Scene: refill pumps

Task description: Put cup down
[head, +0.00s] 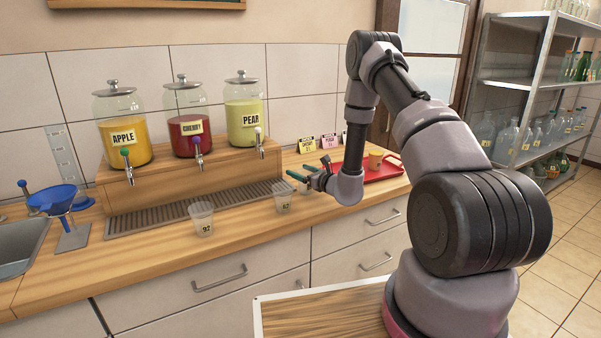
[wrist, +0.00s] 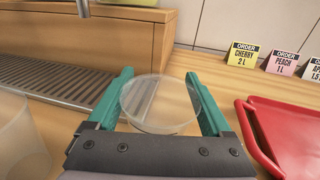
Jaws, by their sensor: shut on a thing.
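My gripper (head: 298,178) is low over the wooden counter, near the right end of the drip tray. In the wrist view my gripper (wrist: 160,98) has its green fingers on either side of a clear, empty-looking cup (wrist: 160,112) and is shut on it. In the head view this cup is hard to make out. I cannot tell whether its base touches the counter. A clear labelled cup (head: 284,199) stands just left of and in front of my gripper. Part of a clear cup (wrist: 14,140) shows at the wrist view's left edge.
Another clear cup (head: 203,222) stands further left. A red tray (head: 378,172) lies right, order cards (head: 328,142) behind. A blue funnel (head: 52,199) stands far left.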

